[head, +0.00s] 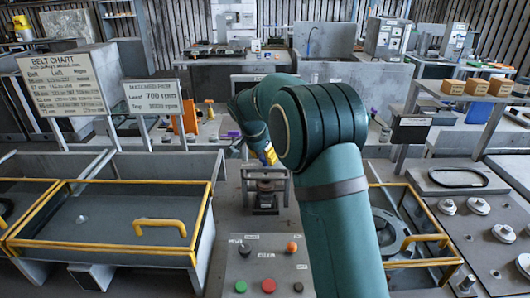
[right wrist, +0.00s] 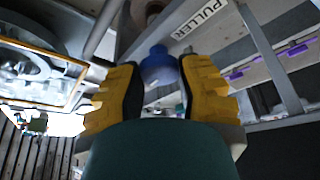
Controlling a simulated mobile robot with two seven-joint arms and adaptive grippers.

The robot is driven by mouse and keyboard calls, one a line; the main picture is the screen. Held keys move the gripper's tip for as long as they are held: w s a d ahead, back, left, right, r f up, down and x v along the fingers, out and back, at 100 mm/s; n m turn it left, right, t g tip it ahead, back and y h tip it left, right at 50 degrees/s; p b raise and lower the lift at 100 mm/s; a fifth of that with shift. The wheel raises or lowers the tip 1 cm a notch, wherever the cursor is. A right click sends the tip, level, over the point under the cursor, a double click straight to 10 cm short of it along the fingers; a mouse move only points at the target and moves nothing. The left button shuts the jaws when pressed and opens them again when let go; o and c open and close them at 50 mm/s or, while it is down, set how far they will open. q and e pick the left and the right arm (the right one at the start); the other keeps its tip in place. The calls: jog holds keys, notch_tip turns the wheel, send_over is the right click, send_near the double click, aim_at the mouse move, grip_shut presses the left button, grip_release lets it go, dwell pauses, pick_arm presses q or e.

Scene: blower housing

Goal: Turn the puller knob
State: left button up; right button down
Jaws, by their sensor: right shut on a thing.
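The puller (head: 264,190) is a grey metal frame standing behind the button panel in the head view. Its blue knob (right wrist: 158,66) shows in the right wrist view between my right fingers, under a grey bar with a PULLER label (right wrist: 200,14). My right gripper (head: 267,156) is at the top of the puller, mostly hidden by my arm in the head view. In the right wrist view its yellow fingers with black pads (right wrist: 160,80) are closed on the blue knob from both sides. The knob's turn angle cannot be told. My left gripper is not in view.
A panel (head: 268,250) with red, green, black and orange controls stands in front of the puller. A yellow-edged guard with a handle (head: 160,226) is at the left. Another yellow-edged guard (head: 430,262) is at the right, beside a bench with several round metal parts (head: 478,206).

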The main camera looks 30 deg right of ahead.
jog(key=c, duration=1.7)
grip_release()
jog(key=m, duration=0.1)
jog(key=m+g+p, duration=0.1)
jog(key=m, duration=0.1)
jog(key=m+g+p, duration=0.1)
jog(key=shift+f+m, duration=0.25)
jog(key=shift+m, duration=0.05)
jog(key=shift+p, duration=0.3)
jog(key=o, duration=1.2)
jog(key=shift+w, duration=0.1)
jog(key=shift+r, duration=0.2)
jog(key=shift+a+r, duration=0.15)
jog(key=shift+r, duration=0.15)
jog(key=v, duration=1.1)
